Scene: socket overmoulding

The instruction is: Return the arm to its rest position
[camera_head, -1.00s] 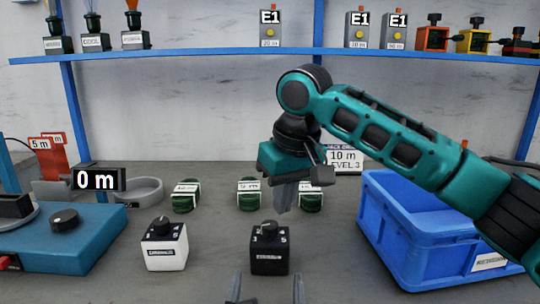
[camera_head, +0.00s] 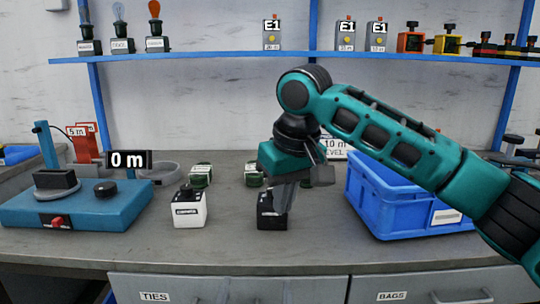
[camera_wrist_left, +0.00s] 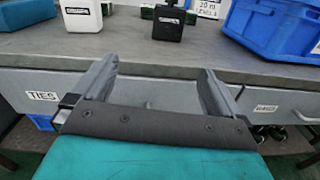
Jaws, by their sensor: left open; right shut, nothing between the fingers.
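My right arm (camera_head: 400,145) comes in from the right and bends down at its wrist. My right gripper (camera_head: 283,198) points down with its fingers together and empty; it overlaps the black dial box (camera_head: 268,218) in the head view, and I cannot tell the gap between them. My left gripper (camera_wrist_left: 158,72) shows in the left wrist view with its two fingers wide apart and nothing between them, in front of the drawer fronts. The head view does not show the left gripper.
A grey bench (camera_head: 330,255) carries a white dial box (camera_head: 189,210), a teal device (camera_head: 95,212) reading "0 m", green coils (camera_head: 200,176) and a blue bin (camera_head: 400,215). Drawers (camera_head: 225,289) sit below its front edge. A blue shelf (camera_head: 220,55) holds small fixtures.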

